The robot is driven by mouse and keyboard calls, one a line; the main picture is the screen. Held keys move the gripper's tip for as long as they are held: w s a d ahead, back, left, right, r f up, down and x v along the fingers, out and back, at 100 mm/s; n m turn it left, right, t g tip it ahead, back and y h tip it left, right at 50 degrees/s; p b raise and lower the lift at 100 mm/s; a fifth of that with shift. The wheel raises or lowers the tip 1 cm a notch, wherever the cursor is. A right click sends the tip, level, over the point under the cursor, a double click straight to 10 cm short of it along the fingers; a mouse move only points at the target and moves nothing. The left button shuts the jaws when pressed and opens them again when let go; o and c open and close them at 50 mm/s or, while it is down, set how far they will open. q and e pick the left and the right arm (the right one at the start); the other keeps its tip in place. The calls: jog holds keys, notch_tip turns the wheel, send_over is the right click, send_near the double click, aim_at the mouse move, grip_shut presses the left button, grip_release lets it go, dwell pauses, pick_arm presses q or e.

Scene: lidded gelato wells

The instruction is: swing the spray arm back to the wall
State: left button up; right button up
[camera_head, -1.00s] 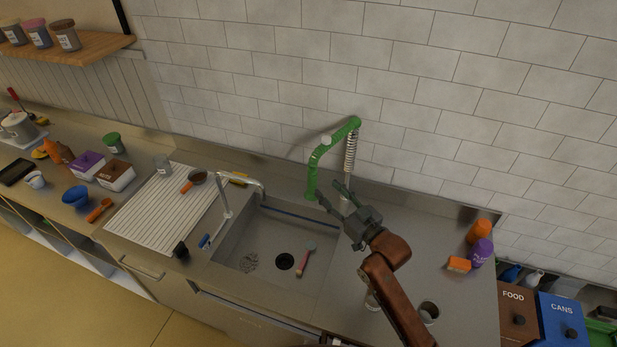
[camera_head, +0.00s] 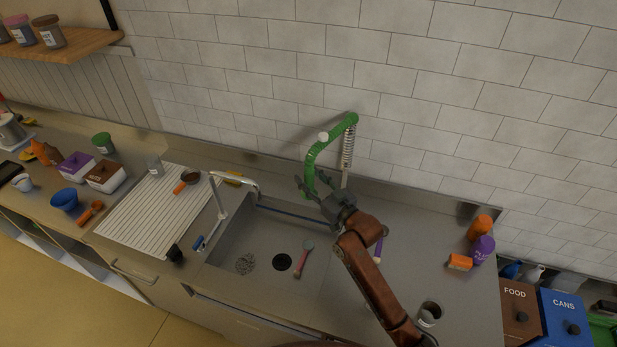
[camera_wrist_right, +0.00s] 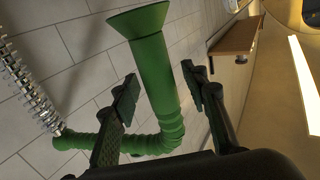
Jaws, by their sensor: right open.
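The green spray arm (camera_head: 333,136) arches from beside a metal spring riser (camera_head: 347,150) near the tiled wall, and its lower end hangs over the back of the sink. My right gripper (camera_head: 312,185) is at that hanging lower end, with its jaws open. In the right wrist view the green tube (camera_wrist_right: 157,85) with its flared end stands between the two open fingers of the right gripper (camera_wrist_right: 160,90), with gaps on both sides. My left gripper is not in view.
The sink (camera_head: 270,245) holds a pink-handled brush (camera_head: 301,262). A faucet (camera_head: 222,200) stands at its left, next to a ribbed drainboard (camera_head: 150,213). Orange and purple bottles (camera_head: 483,248) and a sponge (camera_head: 459,262) are at right. The counter between is mostly clear.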

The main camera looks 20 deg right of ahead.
jog(key=shift+w, duration=0.1)
jog(key=shift+c, duration=0.6)
grip_shut()
